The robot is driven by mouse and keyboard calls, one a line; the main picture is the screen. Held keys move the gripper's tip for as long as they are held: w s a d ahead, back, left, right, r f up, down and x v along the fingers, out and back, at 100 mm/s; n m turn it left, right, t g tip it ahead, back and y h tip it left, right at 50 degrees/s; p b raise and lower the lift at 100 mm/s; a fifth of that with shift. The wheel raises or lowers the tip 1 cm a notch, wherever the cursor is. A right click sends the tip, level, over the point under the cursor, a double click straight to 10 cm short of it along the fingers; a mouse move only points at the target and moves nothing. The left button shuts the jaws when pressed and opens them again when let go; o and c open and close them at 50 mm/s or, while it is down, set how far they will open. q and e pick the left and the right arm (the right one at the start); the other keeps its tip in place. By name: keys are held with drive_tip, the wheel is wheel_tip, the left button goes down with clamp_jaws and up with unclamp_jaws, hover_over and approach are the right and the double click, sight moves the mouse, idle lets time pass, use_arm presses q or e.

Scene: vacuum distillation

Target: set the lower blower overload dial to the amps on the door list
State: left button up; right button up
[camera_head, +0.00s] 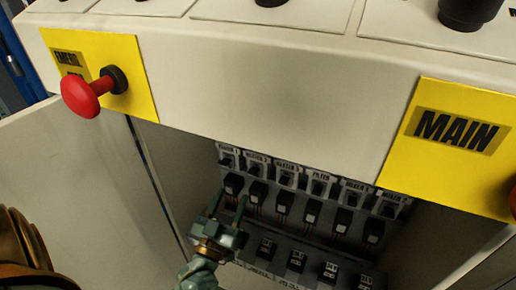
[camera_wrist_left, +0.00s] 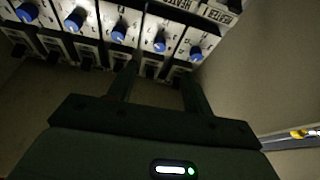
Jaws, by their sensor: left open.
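The open cabinet holds a row of dark overload units (camera_head: 283,200) with labels above them; most labels are too small to read. In the left wrist view several blue dials sit in a row on pale unit faces, among them a blue dial (camera_wrist_left: 160,43) above my fingertips and a blue dial (camera_wrist_left: 197,52) at the row's right end. I cannot tell which is the lower blower's. My left gripper (camera_head: 230,201) is open and empty at the left end of the units; its two fingers also show in the wrist view (camera_wrist_left: 160,72). The door list and right gripper are not in view.
A lower row of dark devices (camera_head: 297,260) stands below the units. The console edge (camera_head: 270,105) overhangs the opening, with a red emergency knob (camera_head: 82,97) at left and a yellow MAIN plate (camera_head: 450,140) at right. The cabinet side wall (camera_wrist_left: 255,85) is close on the wrist view's right.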

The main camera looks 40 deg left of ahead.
use_arm(q)
drive_tip(key=r+b+x, duration=0.1)
drive_tip(key=b+x, duration=0.3)
drive_tip(key=x, duration=1.2)
drive_tip(key=shift+a+r+y, duration=0.2)
drive_tip(key=shift+r+y, duration=0.1)
drive_tip(key=shift+r, duration=0.2)
drive_tip(key=shift+s, duration=0.15)
drive_tip(key=c, duration=1)
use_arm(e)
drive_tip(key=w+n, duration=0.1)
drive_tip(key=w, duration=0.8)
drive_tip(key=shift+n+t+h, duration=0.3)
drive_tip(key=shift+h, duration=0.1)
